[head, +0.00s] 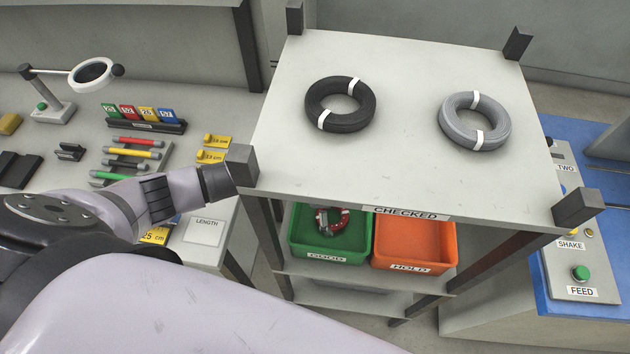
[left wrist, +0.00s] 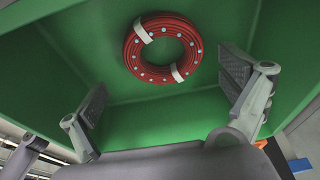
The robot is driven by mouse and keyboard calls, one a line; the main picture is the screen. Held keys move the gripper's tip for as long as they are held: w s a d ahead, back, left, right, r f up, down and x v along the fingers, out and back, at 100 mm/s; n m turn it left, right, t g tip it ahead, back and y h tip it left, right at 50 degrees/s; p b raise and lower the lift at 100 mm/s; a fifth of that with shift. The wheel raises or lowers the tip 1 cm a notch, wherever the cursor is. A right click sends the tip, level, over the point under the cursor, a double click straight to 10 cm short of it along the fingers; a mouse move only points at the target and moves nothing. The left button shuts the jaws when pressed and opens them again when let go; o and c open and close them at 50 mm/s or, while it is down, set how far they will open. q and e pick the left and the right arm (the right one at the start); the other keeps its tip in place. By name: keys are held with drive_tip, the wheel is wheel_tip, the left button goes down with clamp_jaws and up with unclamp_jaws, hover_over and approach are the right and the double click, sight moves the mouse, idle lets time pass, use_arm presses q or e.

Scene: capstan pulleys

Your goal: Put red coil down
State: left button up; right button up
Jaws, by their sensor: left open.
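The red coil (left wrist: 163,48) is a ring with two white ties and pale dots. It lies inside the green bin labelled GOOD (head: 330,257). In the left wrist view the bin's green inside (left wrist: 120,125) surrounds it. My left gripper (left wrist: 166,88) is open, with one finger to each side of the coil and visible gaps between. In the head view the red coil (head: 338,222) shows only partly, under the top shelf's edge, with a grey shape beside it. My left arm reaches behind the shelf's corner post. My right gripper is not in view.
The top shelf (head: 400,190) labelled CHECKED holds a black coil (head: 340,104) and a grey coil (head: 475,121). An orange bin labelled HOLD (head: 413,268) stands right of the green one. Corner posts and the shelf edge bound the space over the bins.

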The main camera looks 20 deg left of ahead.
use_arm(q)
drive_tip(key=v, duration=0.5)
drive_tip(key=s+a+b, duration=0.3)
drive_tip(key=a, duration=0.8)
drive_tip(key=shift+s+a+r, duration=0.2)
drive_tip(key=shift+a+r, duration=0.15)
drive_tip(key=shift+r, duration=0.05)
